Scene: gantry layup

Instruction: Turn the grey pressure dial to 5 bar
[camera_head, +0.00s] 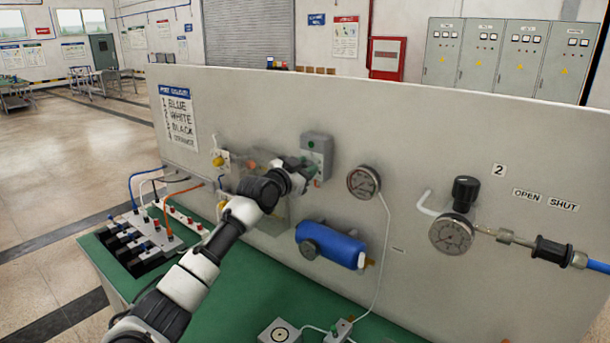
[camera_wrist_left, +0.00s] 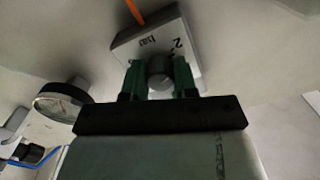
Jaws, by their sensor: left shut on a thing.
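In the left wrist view, the grey pressure dial (camera_wrist_left: 160,72) is a dark round knob on a light grey box. My left gripper (camera_wrist_left: 160,78) is shut on it, with one green finger on each side. The box face (camera_wrist_left: 135,47) carries the printed words "2" and "bar", seen tilted; I cannot read the dial's setting. In the head view, my left gripper (camera_head: 307,170) is at the lower part of the grey box (camera_head: 318,146) on the upright panel, and hides the dial. My right gripper is not in view.
A round gauge (camera_head: 363,182) sits just right of the box; its needle is too small to read. A blue cylinder (camera_head: 331,245) is below. A black knob (camera_head: 465,194) and second gauge (camera_head: 451,234) are farther right. Cables and a connector block (camera_head: 147,236) lie left.

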